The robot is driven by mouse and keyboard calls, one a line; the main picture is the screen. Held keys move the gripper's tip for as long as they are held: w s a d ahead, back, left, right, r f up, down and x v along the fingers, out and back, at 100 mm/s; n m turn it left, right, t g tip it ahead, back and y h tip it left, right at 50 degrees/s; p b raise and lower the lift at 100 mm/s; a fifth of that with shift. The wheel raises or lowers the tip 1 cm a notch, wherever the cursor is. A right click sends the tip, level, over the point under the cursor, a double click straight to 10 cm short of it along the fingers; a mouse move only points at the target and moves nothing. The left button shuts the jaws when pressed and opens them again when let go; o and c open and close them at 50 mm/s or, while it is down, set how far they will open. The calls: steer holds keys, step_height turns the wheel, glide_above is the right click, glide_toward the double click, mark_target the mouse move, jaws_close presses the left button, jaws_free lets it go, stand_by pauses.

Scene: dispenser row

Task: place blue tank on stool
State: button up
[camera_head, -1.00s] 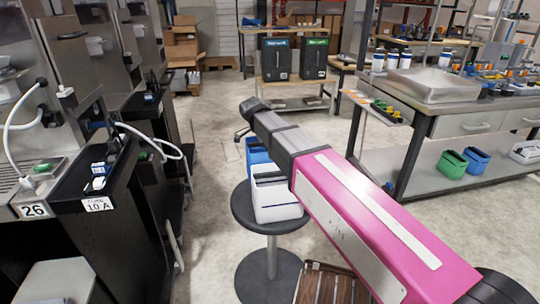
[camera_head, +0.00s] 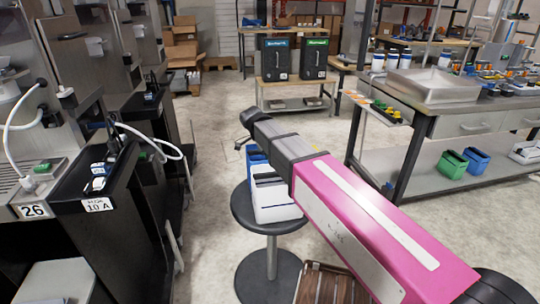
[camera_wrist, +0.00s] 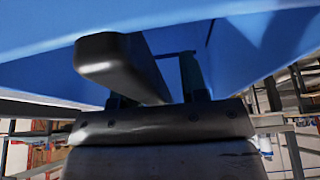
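The blue tank (camera_head: 256,157) is over the far side of the round dark stool (camera_head: 243,212), behind a white tank (camera_head: 274,207) that stands on the seat. The white tank and my arm hide much of it, and I cannot tell whether its base touches the seat. My gripper (camera_head: 247,130) is at the blue tank's top, mostly hidden by my arm. In the wrist view, the blue tank (camera_wrist: 240,45) fills the upper part, with the dark gripper fingers (camera_wrist: 155,70) against it. My gripper appears shut on the tank.
Machines with black fronts (camera_head: 110,235) stand close on the left. A workbench (camera_head: 440,125) with green and blue bins on its lower shelf is at right. A wooden crate (camera_head: 325,285) sits by the stool's base. Open floor (camera_head: 215,140) lies behind the stool.

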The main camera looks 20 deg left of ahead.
steer(key=v, duration=1.2)
steer(key=shift+r, duration=0.1)
